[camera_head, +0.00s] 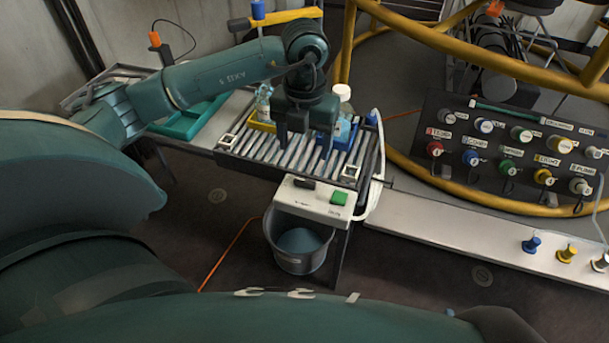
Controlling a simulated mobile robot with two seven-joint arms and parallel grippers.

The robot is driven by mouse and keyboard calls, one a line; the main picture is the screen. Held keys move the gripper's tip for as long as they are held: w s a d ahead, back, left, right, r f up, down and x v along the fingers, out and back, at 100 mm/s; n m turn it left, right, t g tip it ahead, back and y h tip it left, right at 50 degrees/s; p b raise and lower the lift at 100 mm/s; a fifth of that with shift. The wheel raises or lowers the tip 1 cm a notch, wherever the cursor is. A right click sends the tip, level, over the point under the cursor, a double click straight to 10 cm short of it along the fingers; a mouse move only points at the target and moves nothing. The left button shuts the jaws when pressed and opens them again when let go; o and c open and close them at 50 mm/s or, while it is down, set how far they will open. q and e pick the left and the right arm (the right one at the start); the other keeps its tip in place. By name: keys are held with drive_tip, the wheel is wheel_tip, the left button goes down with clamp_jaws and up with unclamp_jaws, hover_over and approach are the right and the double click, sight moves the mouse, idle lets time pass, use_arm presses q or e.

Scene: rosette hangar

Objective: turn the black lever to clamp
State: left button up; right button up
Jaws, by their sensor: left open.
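The black lever (304,183) is a short dark bar on top of the white control box (312,203) at the front of the slatted table. It lies roughly left to right. A green button (339,198) sits to its right on the same box. My left gripper (305,148) comes down over the slats behind the box, just beyond the lever in the picture. Its two dark fingers are apart with nothing between them, and it does not appear to touch the lever. My right gripper is out of view.
On the slatted table (262,152), a yellow tray (258,126) and a blue tray (345,150) hold bottles. A bucket (303,258) stands below the box. A panel of knobs (490,185) and a white bench (440,225) are to the right. A white hose (381,165) hangs beside the table.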

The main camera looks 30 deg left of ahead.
sight(305, 180)
use_arm(q)
wheel_tip(305, 180, down, 10)
drive_tip(key=shift+b, duration=0.8)
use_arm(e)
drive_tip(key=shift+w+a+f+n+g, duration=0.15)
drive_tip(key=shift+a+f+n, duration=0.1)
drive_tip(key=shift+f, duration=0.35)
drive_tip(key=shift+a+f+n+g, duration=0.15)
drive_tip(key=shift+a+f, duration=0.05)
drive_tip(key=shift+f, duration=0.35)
use_arm(q)
drive_tip(key=c, duration=1)
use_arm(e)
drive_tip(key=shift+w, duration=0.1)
